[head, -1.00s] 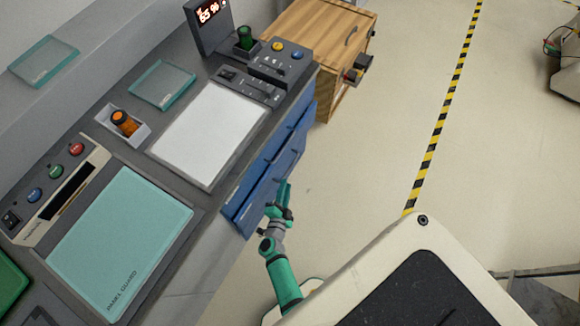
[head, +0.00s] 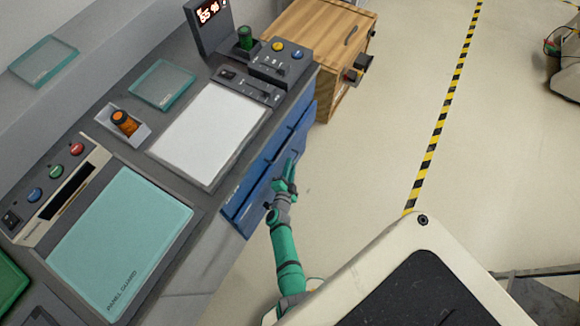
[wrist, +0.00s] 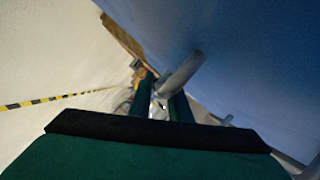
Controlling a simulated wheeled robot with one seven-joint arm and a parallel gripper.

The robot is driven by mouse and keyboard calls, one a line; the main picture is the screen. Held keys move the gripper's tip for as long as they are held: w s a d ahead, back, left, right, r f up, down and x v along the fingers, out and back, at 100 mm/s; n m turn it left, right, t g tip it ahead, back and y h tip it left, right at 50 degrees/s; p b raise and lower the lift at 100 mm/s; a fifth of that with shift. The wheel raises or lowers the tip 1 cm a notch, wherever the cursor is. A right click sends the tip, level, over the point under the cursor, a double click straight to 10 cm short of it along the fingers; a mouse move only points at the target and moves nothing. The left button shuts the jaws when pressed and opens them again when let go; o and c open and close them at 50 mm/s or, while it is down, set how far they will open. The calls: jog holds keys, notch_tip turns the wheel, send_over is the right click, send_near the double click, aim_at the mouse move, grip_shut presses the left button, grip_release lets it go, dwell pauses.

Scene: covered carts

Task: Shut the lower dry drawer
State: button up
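Blue drawer fronts (head: 262,165) line the side of the grey counter. My gripper (head: 288,172) is beside them in the head view, low on the floor side. I cannot read which front is the lower dry drawer, nor how far any drawer stands out. In the wrist view, a blue front (wrist: 235,55) fills the upper right, with a grey bar handle (wrist: 182,74) standing off it. My two green fingers (wrist: 161,104) are apart, and the handle's end shows at the gap between them. Whether they touch it is unclear.
A wooden cabinet (head: 318,45) with dark knobs stands past the counter's far end. Open floor (head: 375,130) with a yellow-black stripe (head: 437,130) lies to the right.

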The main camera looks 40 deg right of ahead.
grip_shut()
jog(key=shift+w+a, duration=0.3)
jog(key=shift+w, duration=0.35)
jog(key=shift+w+a, duration=0.25)
jog(key=shift+w, duration=0.35)
grip_release()
jog(key=v, duration=1)
jog(key=shift+s+a, duration=0.3)
